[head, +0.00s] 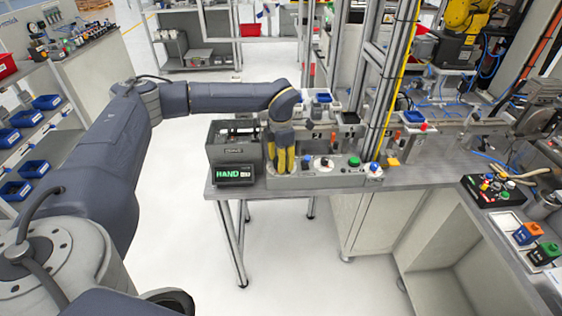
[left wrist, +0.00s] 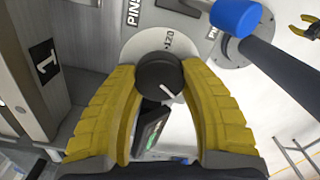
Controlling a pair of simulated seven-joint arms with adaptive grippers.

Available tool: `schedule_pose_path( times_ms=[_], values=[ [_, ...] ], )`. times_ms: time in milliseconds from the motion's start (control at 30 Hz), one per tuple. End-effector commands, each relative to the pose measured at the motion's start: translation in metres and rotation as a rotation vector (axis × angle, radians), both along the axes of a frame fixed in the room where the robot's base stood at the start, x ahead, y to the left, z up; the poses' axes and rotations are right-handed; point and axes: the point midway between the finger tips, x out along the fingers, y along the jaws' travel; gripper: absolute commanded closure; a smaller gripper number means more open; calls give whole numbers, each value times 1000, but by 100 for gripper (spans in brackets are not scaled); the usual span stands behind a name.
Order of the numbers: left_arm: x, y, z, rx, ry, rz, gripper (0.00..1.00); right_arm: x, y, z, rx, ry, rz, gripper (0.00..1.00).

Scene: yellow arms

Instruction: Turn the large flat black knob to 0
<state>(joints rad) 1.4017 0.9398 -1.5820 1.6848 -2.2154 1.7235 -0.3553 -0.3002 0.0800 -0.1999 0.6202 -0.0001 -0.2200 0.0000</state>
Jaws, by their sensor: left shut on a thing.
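The large flat black knob (left wrist: 160,76) sits on a round white dial plate in the left wrist view. Its short white line lies on the side toward the lower right, and a 120 mark is printed on the plate above it. My left gripper (left wrist: 160,88) has its yellow fingers on both sides of the knob and is shut on it. In the head view my left gripper (head: 284,160) points down at the left part of the grey control panel (head: 315,180), and its fingers hide the knob there. My right gripper is not in view.
A black display reading HAND (head: 234,174) stands just left of the fingers, before a grey box (head: 231,152). Smaller knobs, a green button (head: 354,161) and a blue button (head: 374,167) lie to the right. A blue-ended lever (left wrist: 236,16) is close to the right finger.

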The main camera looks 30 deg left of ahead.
Motion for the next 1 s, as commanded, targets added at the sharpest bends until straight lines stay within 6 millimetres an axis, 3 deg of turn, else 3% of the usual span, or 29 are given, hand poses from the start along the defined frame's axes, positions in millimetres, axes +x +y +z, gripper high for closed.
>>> schedule_pose_path(
  times_ms=[600, 1000],
  values=[
    [-1, 2, -3, 0, 9, -575, 86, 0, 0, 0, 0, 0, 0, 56],
    [0, 3, -3, -1, 9, -852, 86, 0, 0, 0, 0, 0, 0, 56]
  ],
)
